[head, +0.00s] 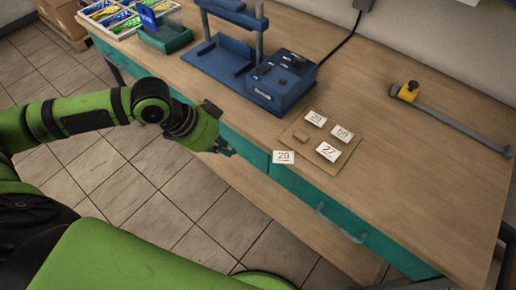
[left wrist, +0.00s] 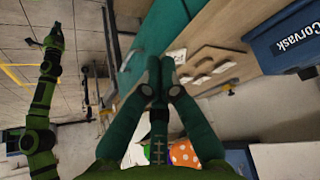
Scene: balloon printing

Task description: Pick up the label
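A white label marked 29 (head: 283,157) lies at the table's front edge in the head view. More white labels, marked 23 (head: 315,118), 09 (head: 342,133) and 27 (head: 328,151), lie on a thin brown board (head: 335,165) with a small brown block (head: 300,137). My left gripper (head: 228,151) is left of the label 29, apart from it, at the table's front edge. In the left wrist view its fingers (left wrist: 160,75) come together at the tips, with nothing visible held. Pale labels (left wrist: 200,55) show beyond the tips.
A blue machine (head: 275,80) stands behind the board. A green bin (head: 165,38) and a tray of colourful items (head: 110,14) are at the back left. A grey bar with a yellow part (head: 410,92) lies at right. The table between is clear.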

